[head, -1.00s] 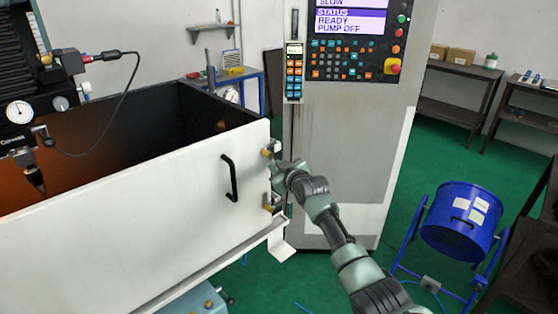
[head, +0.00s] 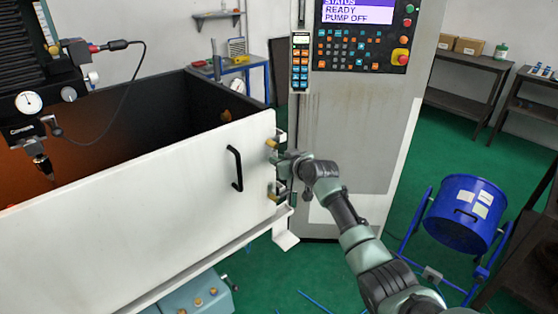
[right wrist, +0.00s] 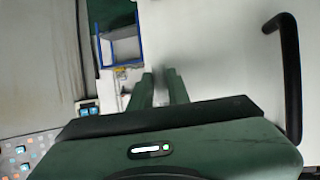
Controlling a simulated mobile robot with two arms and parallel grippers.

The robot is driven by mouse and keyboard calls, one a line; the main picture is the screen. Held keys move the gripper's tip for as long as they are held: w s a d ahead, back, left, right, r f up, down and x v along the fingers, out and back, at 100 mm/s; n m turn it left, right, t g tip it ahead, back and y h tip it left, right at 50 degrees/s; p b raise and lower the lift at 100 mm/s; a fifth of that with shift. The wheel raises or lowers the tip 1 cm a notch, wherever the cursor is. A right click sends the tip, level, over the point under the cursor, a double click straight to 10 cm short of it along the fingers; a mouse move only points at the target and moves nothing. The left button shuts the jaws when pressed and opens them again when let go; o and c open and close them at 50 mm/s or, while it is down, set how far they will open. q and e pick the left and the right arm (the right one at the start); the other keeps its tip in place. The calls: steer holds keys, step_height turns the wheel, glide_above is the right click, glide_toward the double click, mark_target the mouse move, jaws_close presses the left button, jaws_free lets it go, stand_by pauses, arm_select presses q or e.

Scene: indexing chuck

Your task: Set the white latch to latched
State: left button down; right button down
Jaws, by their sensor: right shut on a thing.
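A white front panel (head: 130,195) with a black bar handle (head: 236,168) ends at a right edge with small fittings. A yellow fitting (head: 271,143) sits above and another (head: 272,190) sits below. My right gripper (head: 280,168) is at this edge, between the two fittings. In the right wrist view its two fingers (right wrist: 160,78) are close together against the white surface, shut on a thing. That thing is at the white latch's place, but the fingers hide it, and its setting cannot be told. My left gripper is not in view.
A control cabinet (head: 345,135) with a screen and buttons stands just behind and right of my right gripper. A blue drum (head: 465,213) on a blue stand is at the right. Green floor between them is mostly clear. The bar handle also shows in the right wrist view (right wrist: 290,75).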

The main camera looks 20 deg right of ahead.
steer(key=c, duration=1.3)
jaws_free()
steer(key=shift+c, duration=0.2)
steer(key=b+v, duration=0.1)
steer(key=v, duration=0.6)
steer(key=shift+s+r, duration=0.15)
steer(key=shift+s, duration=0.2)
